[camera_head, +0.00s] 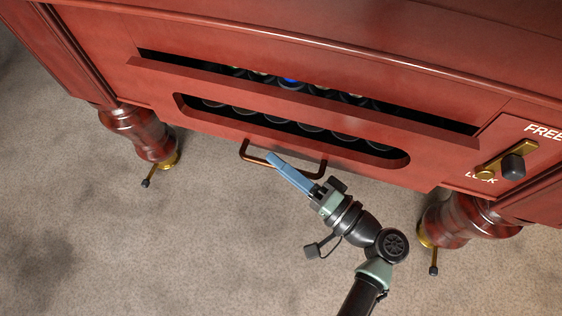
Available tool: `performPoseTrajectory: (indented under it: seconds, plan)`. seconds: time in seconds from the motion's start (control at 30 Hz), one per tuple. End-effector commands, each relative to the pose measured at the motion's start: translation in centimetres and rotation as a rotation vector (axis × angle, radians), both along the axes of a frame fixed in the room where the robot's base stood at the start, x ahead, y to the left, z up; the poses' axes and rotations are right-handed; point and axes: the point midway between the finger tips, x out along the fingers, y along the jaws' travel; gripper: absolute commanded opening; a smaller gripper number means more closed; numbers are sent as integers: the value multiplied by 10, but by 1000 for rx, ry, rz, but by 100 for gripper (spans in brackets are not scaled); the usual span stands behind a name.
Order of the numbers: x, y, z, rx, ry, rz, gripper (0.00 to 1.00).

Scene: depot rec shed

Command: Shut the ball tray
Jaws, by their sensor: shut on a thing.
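The ball tray (230,88) is a red wooden drawer front in the side of a red table. It stands partly open, with a dark gap above its top edge. Dark round shapes and one blue ball (289,80) show in the gap, and more round shapes show through the long slot in the front. A bronze bar handle (254,160) hangs below the slot. My gripper (273,160) has its blue fingers across the handle and is shut on it. The exact contact is partly hidden by the fingers.
A brass lever (523,151) with a black knob sits at the right between the words FREE and LOCK. Turned table legs stand at left (134,128) and right (462,222) on brass feet. The grey-brown floor (200,250) in front is clear.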

Motion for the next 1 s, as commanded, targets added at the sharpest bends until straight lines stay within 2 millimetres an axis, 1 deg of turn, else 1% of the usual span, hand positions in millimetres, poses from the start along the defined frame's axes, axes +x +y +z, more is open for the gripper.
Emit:
performPoseTrajectory:
  seconds: [0.07,0.3,0.4,0.7,0.73,0.8,0.9,1.0]
  plan:
    - [2,-2,-1,0,-1,-1,0]
    - [31,-12,-2,-1,-1,-3,0]
    - [39,-14,-1,-1,0,-4,0]
    - [42,-15,0,-2,1,-7,0]
    - [42,-15,0,-2,1,-7,16]
    - [42,-15,0,-1,0,-7,29]
    - [41,-14,0,-1,0,-5,45]
    - [41,-14,0,0,0,-3,45]
